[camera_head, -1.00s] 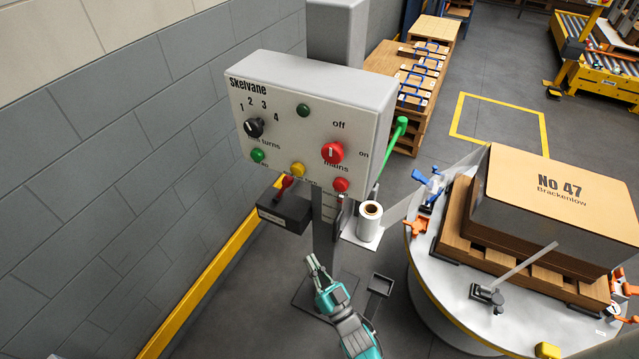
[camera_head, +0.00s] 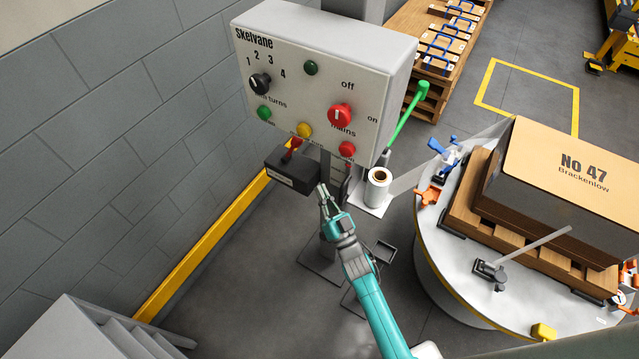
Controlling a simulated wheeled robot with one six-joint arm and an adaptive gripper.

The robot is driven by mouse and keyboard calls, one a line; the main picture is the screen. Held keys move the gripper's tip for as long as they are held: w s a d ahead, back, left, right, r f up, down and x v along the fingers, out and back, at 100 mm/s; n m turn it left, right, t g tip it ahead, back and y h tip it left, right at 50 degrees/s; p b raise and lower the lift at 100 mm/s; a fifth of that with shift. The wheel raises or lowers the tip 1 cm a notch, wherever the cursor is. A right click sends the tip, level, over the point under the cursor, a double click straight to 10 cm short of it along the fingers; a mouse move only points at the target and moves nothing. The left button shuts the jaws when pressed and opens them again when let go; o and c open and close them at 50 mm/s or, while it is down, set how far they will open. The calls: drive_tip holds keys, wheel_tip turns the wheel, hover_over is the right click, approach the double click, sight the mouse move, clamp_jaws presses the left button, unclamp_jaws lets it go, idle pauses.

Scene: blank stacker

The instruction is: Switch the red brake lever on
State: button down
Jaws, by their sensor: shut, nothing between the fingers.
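The red brake lever (camera_head: 293,145) stands up from a dark box (camera_head: 291,171) below the left part of the Skelvane control panel. The lever leans a little to the right. My gripper (camera_head: 324,191) is shut and empty, at the right end of the dark box and below the lever. I cannot tell whether the fingertips touch the box. My teal arm comes up from the lower right. The small label on the box front is too small to read.
The control panel (camera_head: 320,75) carries knobs and coloured buttons just above the lever. A green lever (camera_head: 408,113) and a white roll (camera_head: 378,188) are to the right. A round turntable (camera_head: 440,262) with a carton stands further right. A grey block wall is at left.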

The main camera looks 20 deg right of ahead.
sight(299, 146)
drive_tip(key=x, duration=1.2)
drive_tip(key=shift+a, duration=0.1)
drive_tip(key=shift+w+r, duration=0.1)
drive_tip(key=shift+r, duration=0.05)
